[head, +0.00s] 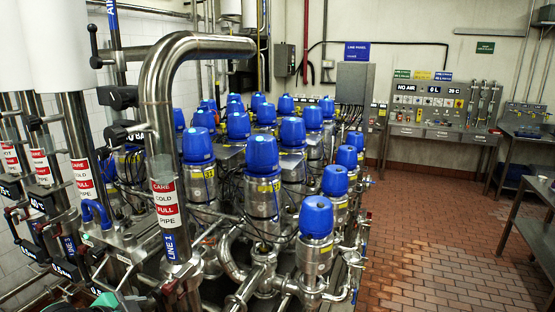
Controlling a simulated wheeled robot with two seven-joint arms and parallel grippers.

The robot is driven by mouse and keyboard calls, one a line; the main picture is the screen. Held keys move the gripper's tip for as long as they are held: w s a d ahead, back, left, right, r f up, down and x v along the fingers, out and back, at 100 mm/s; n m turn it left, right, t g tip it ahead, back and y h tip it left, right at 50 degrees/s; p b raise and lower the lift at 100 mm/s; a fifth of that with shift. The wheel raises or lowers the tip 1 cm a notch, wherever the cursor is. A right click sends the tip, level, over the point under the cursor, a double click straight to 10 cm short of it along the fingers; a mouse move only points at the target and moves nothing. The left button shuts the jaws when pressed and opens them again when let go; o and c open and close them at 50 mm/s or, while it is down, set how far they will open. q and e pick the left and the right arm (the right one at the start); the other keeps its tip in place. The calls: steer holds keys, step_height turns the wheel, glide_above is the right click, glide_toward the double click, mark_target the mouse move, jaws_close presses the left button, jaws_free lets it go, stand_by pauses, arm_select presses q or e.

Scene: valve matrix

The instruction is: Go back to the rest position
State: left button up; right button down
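Neither of my grippers shows in the head view. The valve matrix (262,195) fills the left and middle of the view, with several blue-capped steel valves standing in rows. A large bent steel pipe (160,95) rises in front of it on the left.
Red-brown floor tiles (430,245) lie clear to the right of the valves. A steel table (540,238) stands at the right edge. A control panel (432,110) and a grey cabinet (355,95) are at the back wall. Smaller pipes with handles crowd the left.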

arm_select(q)
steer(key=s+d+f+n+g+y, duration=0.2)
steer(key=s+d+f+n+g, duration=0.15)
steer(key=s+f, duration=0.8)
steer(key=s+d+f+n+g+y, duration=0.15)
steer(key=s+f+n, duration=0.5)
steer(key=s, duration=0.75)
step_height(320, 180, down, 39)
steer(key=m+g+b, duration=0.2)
steer(key=b, duration=0.4)
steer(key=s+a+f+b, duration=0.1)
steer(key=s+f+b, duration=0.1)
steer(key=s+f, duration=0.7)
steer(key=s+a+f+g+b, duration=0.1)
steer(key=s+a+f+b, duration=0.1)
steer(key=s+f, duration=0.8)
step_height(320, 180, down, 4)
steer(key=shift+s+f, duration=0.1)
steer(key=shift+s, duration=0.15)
